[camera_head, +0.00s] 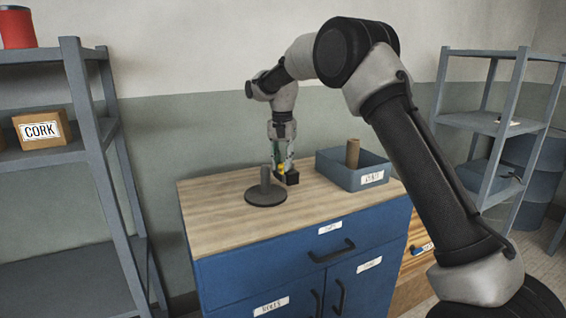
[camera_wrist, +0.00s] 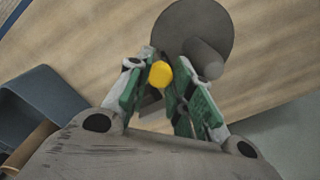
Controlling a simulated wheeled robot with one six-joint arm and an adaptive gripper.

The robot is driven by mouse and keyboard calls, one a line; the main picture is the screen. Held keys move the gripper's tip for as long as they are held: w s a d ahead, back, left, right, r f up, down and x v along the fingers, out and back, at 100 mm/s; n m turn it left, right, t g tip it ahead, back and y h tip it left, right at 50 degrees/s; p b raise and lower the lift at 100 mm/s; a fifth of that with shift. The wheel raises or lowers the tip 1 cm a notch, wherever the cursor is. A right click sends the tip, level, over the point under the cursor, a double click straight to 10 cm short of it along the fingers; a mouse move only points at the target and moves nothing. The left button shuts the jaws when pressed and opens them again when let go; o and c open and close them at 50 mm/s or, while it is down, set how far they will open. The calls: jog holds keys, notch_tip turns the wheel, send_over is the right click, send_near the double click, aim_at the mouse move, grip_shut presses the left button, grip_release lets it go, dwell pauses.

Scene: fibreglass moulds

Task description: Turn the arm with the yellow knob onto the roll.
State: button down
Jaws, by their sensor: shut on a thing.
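The yellow knob (camera_wrist: 160,74) is between the green-padded fingers of my gripper (camera_wrist: 164,82), which is shut on it. It shows as a small yellow spot in the head view, where my gripper (camera_head: 281,168) points down over the cabinet top. A dark block (camera_head: 292,178) is just below and right of the fingers; the arm bearing the knob is mostly hidden by them. To the left, close to the fingers, a grey upright cylinder (camera_head: 265,180) stands on a round dark base (camera_head: 263,199). It also shows in the wrist view (camera_wrist: 207,60). I cannot tell whether it is the roll.
A blue-grey bin (camera_head: 340,178) with an upright brown tube (camera_head: 352,153) stands right of my gripper on the wooden top (camera_head: 225,225). The top's front left is clear. Shelves stand left (camera_head: 85,150) and right (camera_head: 500,120), with a cork box (camera_head: 42,129) on the left one.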

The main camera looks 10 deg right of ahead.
jog(key=c, duration=1.2)
grip_release()
jog(key=shift+a, duration=0.1)
